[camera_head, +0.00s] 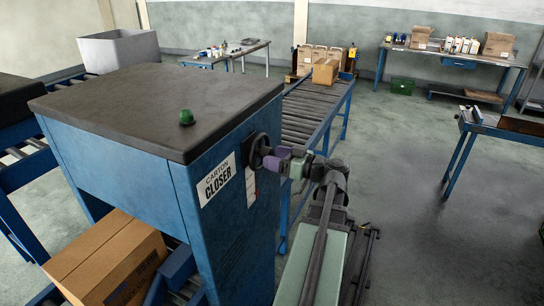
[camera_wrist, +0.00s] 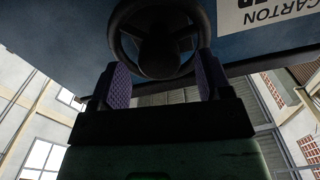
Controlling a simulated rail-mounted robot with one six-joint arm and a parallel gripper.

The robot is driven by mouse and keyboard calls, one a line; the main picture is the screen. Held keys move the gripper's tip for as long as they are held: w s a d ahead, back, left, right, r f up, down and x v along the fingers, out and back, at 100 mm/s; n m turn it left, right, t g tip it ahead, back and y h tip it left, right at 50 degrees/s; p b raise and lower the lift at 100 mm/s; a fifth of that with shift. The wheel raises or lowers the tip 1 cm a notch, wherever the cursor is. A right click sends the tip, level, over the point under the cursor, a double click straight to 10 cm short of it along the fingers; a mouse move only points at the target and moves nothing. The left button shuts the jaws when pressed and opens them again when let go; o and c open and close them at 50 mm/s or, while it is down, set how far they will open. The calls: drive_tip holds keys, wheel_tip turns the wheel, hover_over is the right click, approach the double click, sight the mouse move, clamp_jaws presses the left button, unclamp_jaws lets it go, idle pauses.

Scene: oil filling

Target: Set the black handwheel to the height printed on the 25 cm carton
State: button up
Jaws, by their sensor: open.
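The black handwheel (camera_head: 256,149) is on the blue side of the carton closer (camera_head: 220,190), beside its white label. In the wrist view the handwheel (camera_wrist: 158,52) fills the top middle, with its rim and hub showing. My gripper (camera_head: 272,160) is right at the wheel. In the wrist view my gripper (camera_wrist: 162,78) has its purple fingers apart, one at each side of the wheel's lower part; I cannot tell whether they touch it. A brown carton (camera_head: 108,262) lies under the closer at the lower left; its print is not readable here.
A narrow white strip (camera_head: 250,187) is on the closer below the wheel. A green button (camera_head: 186,117) stands on the dark top. A roller conveyor (camera_head: 308,112) runs behind, with cartons at its far end. Open floor (camera_head: 420,220) lies to the right.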

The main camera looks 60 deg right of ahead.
drive_tip(key=shift+w+a, duration=0.1)
drive_tip(key=shift+w, duration=0.7)
drive_tip(key=c, duration=0.9)
